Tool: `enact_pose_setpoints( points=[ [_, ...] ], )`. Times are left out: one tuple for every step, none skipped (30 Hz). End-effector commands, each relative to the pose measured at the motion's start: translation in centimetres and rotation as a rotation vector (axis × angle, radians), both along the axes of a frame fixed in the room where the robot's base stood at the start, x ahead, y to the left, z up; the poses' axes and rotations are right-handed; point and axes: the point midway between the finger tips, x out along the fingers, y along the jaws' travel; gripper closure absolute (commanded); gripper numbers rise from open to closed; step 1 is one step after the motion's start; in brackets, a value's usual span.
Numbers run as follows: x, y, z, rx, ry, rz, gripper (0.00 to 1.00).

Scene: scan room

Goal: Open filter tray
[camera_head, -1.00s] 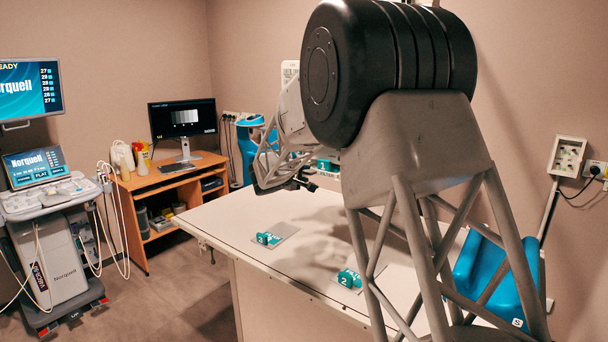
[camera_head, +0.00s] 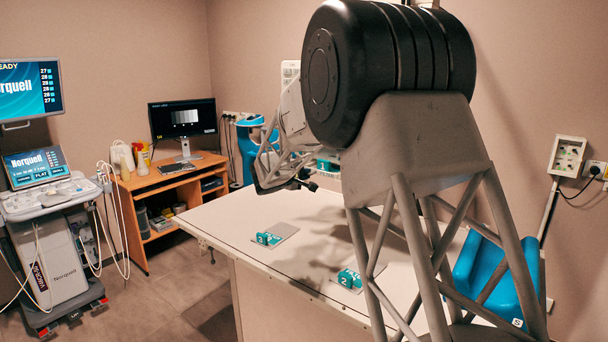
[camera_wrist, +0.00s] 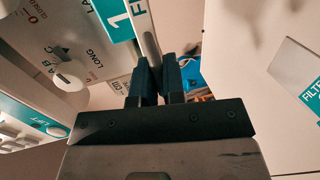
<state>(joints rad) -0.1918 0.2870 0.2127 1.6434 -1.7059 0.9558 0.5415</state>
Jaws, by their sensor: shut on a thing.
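The filter tray front carries a teal label with a white "1" (camera_wrist: 118,15) and the start of a word, at the top of the wrist view. A pale bar-like handle (camera_wrist: 148,38) runs beside the label and down between my fingers. My gripper (camera_wrist: 157,65) is shut on this bar, with one dark finger on each side. In the head view my gripper (camera_head: 304,184) is at the far side of the white table, partly behind my arm. A bit of teal (camera_head: 328,167) shows beside it; the rest of the tray is hidden there.
A control panel with a white knob (camera_wrist: 70,76) is close on the left in the wrist view. On the white table (camera_head: 225,222) stand two teal-handled pieces (camera_head: 268,239) (camera_head: 350,279) with grey plates. A blue chair (camera_head: 478,268) is at the right.

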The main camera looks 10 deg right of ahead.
Motion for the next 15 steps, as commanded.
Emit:
enact_pose_setpoints(
  points=[
    [-0.1,0.1,0.0,0.0,0.0,0.001,1.0],
    [-0.2,0.2,0.0,-0.001,0.001,0.001,1.0],
    [-0.3,0.4,0.0,-0.001,0.001,0.001,1.0],
    [-0.5,0.6,0.0,0.0,0.0,0.002,1.0],
    [-0.6,0.7,0.0,0.0,0.0,0.002,1.0],
    [-0.9,1.0,0.0,0.0,0.0,0.002,1.0],
    [-1.1,1.2,0.1,0.0,0.0,0.003,1.0],
    [-1.4,1.5,0.1,0.0,0.0,0.003,1.0],
    [-1.8,1.8,0.0,0.0,0.0,0.002,1.0],
    [-2.1,2.1,0.0,0.0,0.0,0.002,1.0],
    [-2.4,2.5,0.0,-0.001,0.001,0.002,1.0],
    [-2.9,3.1,0.0,0.0,0.0,0.003,1.0],
    [-3.3,3.5,0.1,0.0,0.0,0.003,1.0],
    [-3.7,3.9,0.1,0.0,0.0,0.003,1.0],
    [-4.3,4.4,0.1,0.0,0.0,0.003,1.0]
  ],
)
